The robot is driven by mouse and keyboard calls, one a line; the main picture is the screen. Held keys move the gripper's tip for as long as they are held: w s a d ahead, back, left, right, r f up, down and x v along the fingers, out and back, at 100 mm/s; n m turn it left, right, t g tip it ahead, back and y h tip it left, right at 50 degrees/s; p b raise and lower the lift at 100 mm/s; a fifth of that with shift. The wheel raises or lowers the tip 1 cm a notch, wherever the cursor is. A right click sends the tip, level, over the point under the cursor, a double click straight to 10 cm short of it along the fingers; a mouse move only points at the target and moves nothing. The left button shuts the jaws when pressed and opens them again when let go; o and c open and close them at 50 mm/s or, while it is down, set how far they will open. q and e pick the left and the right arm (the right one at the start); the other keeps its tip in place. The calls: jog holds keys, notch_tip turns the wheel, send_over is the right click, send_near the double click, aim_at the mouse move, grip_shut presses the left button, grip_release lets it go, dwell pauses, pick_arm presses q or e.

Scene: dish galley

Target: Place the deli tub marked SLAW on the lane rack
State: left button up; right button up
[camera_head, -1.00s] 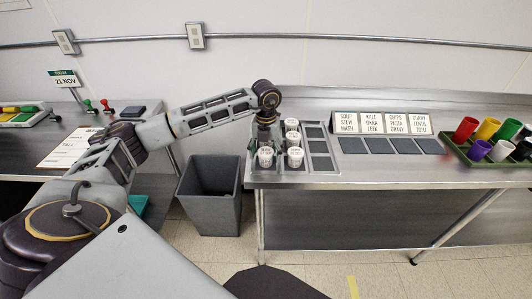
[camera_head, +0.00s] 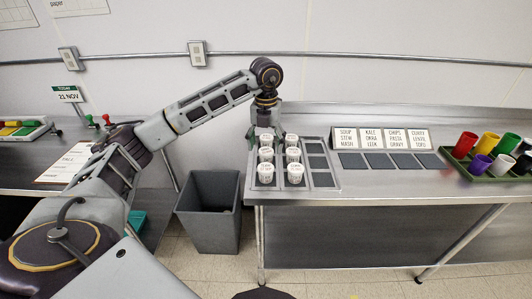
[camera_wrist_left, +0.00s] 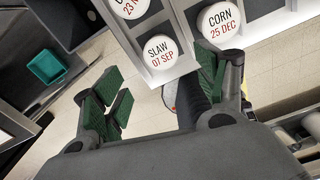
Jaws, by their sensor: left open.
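The lane rack (camera_head: 322,178) is a grey tray at the left end of the steel counter. White deli tubs fill its left and middle lanes in rows; its right lane is empty. In the left wrist view, the SLAW tub (camera_wrist_left: 160,52), marked 07 SEP, stands at the end of a rack lane, with a CORN tub (camera_wrist_left: 220,22) in the neighbouring lane. Which tub it is in the head view is too small to read. My left gripper (camera_head: 266,116) is above the rack's far left. The wrist view shows its green-padded fingers (camera_wrist_left: 158,88) open and empty, near the SLAW tub.
A label board (camera_head: 380,138) stands behind several dark pads (camera_head: 385,162) to the right. A green tray (camera_head: 462,160) holds coloured cups at the far right. A grey bin (camera_head: 210,205) stands on the floor left of the counter. The counter front between pads and tray is clear.

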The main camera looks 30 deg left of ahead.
pick_arm(q)
jog(key=shift+r, duration=0.6)
